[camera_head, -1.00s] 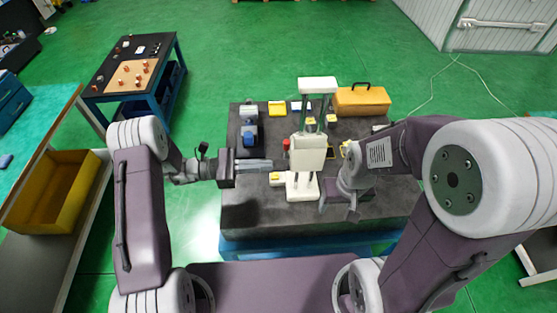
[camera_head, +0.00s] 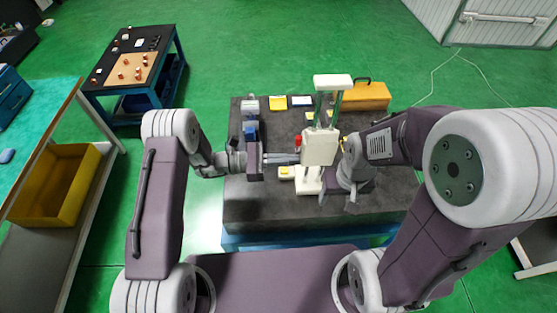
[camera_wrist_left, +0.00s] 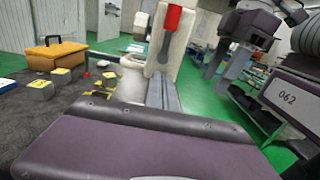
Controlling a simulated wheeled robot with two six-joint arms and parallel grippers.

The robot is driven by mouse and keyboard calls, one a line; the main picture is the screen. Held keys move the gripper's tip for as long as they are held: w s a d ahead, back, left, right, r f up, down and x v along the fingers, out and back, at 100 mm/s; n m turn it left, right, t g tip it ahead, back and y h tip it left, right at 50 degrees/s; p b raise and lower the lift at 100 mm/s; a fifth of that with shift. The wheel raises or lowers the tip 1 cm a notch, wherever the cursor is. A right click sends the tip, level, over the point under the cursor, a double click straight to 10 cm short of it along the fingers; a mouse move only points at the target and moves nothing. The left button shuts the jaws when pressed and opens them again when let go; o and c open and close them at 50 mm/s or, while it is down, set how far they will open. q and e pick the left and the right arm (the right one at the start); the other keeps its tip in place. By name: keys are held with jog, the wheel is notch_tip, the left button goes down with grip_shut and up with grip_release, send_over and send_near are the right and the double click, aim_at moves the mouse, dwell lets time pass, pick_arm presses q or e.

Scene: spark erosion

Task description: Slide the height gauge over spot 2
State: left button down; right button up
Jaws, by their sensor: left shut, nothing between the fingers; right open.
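The height gauge (camera_head: 320,147) is a tall white instrument with a white base, twin columns and a white top cap. It stands upright on the dark worktable (camera_head: 265,207). A red knob is on its left side; the gauge and knob also show in the left wrist view (camera_wrist_left: 166,50). My left gripper (camera_head: 284,158) is shut and empty, its fingertips at the gauge's left side, seemingly against it. My right gripper (camera_head: 345,190) is open, just right of the gauge's base. Spot 2 cannot be made out; the gauge and right arm hide part of the table.
A yellow-topped block (camera_head: 286,172) sits close left of the gauge's base. A blue and white device (camera_head: 250,125) stands behind my left wrist. A yellow case (camera_head: 366,96) is at the back right. The table's front left is clear.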

pick_arm(q)
jog(key=d+b, duration=0.3)
jog(key=d, duration=1.1)
